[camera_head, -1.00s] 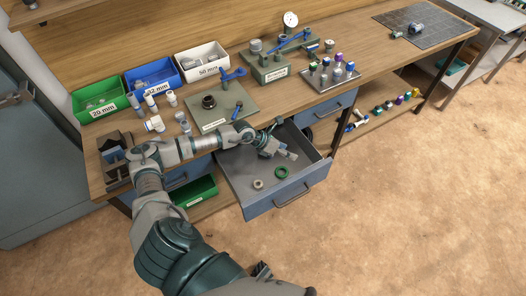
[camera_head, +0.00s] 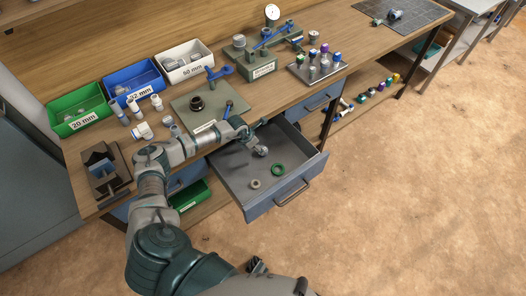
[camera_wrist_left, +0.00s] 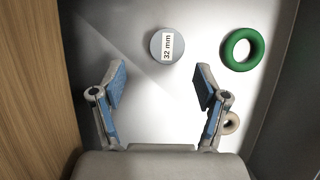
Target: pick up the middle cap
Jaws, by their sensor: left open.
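A round grey cap labelled "32 mm" (camera_wrist_left: 160,40) lies on the drawer floor in the left wrist view, just beyond my fingertips and between their lines. My left gripper (camera_wrist_left: 161,76) is open and empty, pointing down into the open drawer. The gripper also shows over the drawer in the head view (camera_head: 260,150), where I cannot clearly tell the cap from the fingers.
A green ring (camera_head: 278,169) and a small beige ring (camera_head: 255,184) lie in the drawer (camera_head: 236,180). The wooden bench (camera_head: 160,105) above holds labelled bins, fittings and a fixture plate (camera_head: 222,101).

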